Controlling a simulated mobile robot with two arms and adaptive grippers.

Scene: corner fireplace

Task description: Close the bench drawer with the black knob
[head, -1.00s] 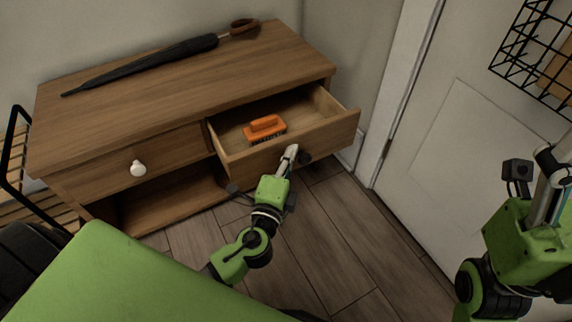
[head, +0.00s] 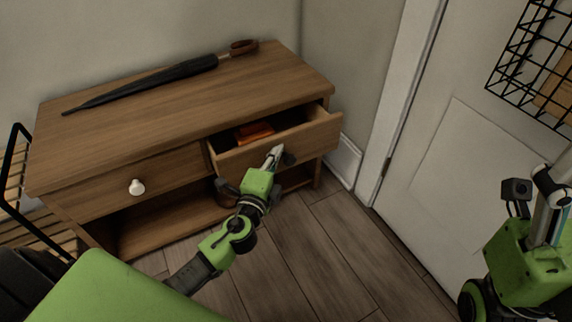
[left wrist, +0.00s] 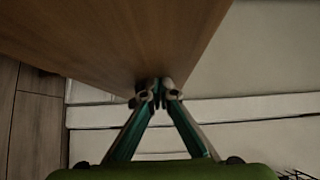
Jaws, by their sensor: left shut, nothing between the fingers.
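The wooden bench (head: 180,100) stands against the wall in the head view. Its right drawer (head: 315,137), with the black knob (head: 288,158), is partly open. An orange brush (head: 254,133) lies inside it, partly hidden under the bench top. My left gripper (head: 276,153) is shut and empty, its tips at the drawer front just left of the knob. In the left wrist view the closed fingertips (left wrist: 159,88) are at the edge of a wooden panel (left wrist: 110,40); I cannot tell if they touch it. My right gripper (head: 550,185) is at the right edge; its fingertips are unclear.
The left drawer with a white knob (head: 137,187) is shut. A black umbrella (head: 150,84) lies on the bench top. A white door (head: 450,150) and a black wire rack (head: 535,60) are at the right. The wooden floor (head: 330,245) before the bench is clear.

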